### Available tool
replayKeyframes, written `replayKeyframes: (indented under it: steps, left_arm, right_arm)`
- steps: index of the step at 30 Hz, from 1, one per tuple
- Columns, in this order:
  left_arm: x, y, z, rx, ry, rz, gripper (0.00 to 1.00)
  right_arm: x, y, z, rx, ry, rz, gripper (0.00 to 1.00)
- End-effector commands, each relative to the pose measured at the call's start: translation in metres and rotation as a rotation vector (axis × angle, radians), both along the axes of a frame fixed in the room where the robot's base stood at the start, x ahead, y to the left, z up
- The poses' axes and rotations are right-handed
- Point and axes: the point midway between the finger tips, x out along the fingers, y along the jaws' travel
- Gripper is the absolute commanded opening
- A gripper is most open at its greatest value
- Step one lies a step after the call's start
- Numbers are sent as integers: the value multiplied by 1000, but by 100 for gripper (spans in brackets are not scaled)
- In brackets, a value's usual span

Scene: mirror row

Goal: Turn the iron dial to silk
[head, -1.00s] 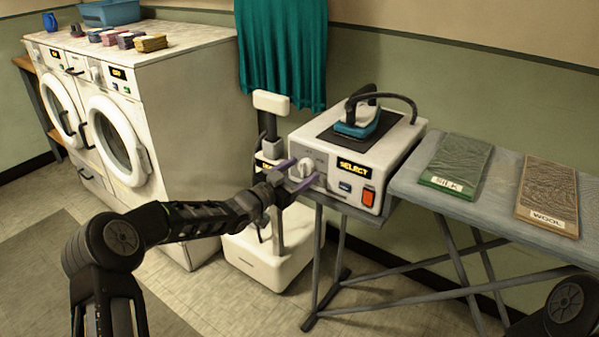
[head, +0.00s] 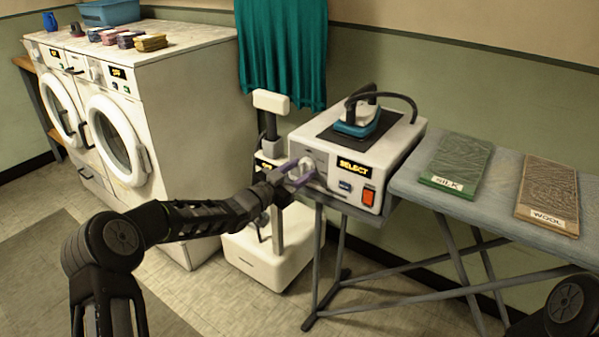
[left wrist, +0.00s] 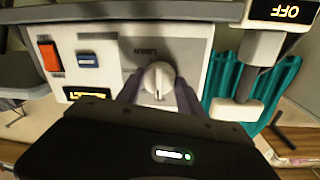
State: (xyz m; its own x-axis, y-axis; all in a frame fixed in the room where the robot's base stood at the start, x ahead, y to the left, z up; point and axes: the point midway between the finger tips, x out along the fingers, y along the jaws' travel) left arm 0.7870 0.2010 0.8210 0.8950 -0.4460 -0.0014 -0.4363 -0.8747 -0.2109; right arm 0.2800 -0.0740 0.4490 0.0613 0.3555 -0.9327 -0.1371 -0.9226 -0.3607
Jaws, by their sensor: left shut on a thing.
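The iron station (head: 335,165) is a white box on the end of the ironing board, with a display reading SELECT. Its round white dial (left wrist: 158,80) is on the front panel; small lettering beside it is too blurred to read. My left gripper (head: 296,173) is at the panel, its two purple fingers on either side of the dial and shut on it. The blue iron (head: 357,118) rests on the dark plate on top of the station. My right gripper is out of view.
The ironing board (head: 405,178) carries a green SILK cloth (head: 458,163) and a brown WOOL cloth (head: 548,193). A red switch (head: 368,197) and a blue button (head: 345,185) sit right of the dial. A white steamer stand (head: 270,255) is close below my left gripper. Washers stand left.

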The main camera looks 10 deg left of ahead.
Motion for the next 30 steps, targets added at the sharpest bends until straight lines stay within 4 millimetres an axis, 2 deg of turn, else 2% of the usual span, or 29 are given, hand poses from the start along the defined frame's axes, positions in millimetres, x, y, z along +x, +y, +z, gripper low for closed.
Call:
replayKeyframes:
  steps: [11, 21, 30]
  left_arm:
    - [0, -1, -4, 160, -65, -1, 3]
    - [0, -1, -4, 431, -174, -1, 3]
    - [0, -1, -1, 655, -262, -1, 3]
  right_arm:
    - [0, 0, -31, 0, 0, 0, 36]
    - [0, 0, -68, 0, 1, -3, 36]
    - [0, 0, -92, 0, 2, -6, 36]
